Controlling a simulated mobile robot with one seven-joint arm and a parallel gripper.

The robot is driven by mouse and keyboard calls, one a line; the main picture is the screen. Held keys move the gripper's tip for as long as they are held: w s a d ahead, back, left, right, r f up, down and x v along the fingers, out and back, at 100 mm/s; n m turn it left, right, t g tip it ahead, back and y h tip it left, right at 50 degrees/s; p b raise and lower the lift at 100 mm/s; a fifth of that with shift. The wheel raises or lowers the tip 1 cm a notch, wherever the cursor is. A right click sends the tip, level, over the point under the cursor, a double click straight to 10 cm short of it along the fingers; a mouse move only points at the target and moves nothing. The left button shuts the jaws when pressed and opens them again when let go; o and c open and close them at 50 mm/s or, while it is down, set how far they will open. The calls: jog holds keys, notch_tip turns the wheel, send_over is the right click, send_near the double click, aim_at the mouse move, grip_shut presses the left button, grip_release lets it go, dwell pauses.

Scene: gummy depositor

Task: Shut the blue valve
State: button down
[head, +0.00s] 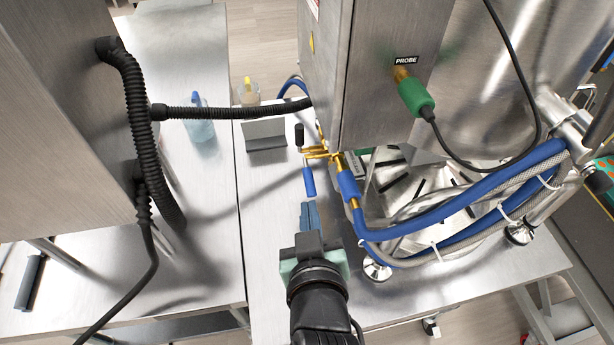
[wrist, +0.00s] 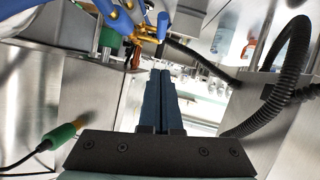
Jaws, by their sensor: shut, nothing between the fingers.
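The blue valve handle (head: 308,181) shows in the head view as a short blue lever below brass fittings (head: 320,153) at the steel cabinet's lower left. It points toward the front of the table. A black-handled lever (head: 299,135) stands just behind it. My gripper (head: 310,205) is shut and empty, its blue fingers close in front of the blue handle's tip. In the wrist view the shut fingers (wrist: 162,75) point up toward the blue handle (wrist: 162,26), which appears just beyond the fingertips. I cannot tell whether they touch.
Blue hoses (head: 455,210) run from the fittings to the right. A green probe plug (head: 415,96) sticks out of the cabinet (head: 375,70). A black corrugated hose (head: 235,112) crosses at the left. A grey angled plate (head: 265,135) stands behind.

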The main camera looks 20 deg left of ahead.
jog(key=p, duration=0.2)
send_near(308, 179)
jog(key=w+a+r, duration=0.2)
jog(key=w, duration=0.1)
jog(key=f, duration=0.1)
jog(key=w, duration=0.1)
jog(key=f, duration=0.1)
jog(key=shift+w+a+f+p, duration=0.25)
jog(key=shift+w+f+p, duration=0.05)
jog(key=shift+w+f, duration=0.4)
jog(key=shift+f, duration=0.25)
jog(key=shift+f, duration=0.15)
jog(key=shift+f+b, duration=0.3)
jog(key=shift+b, duration=0.75)
jog(key=shift+r, duration=0.15)
jog(key=shift+t+y, duration=0.3)
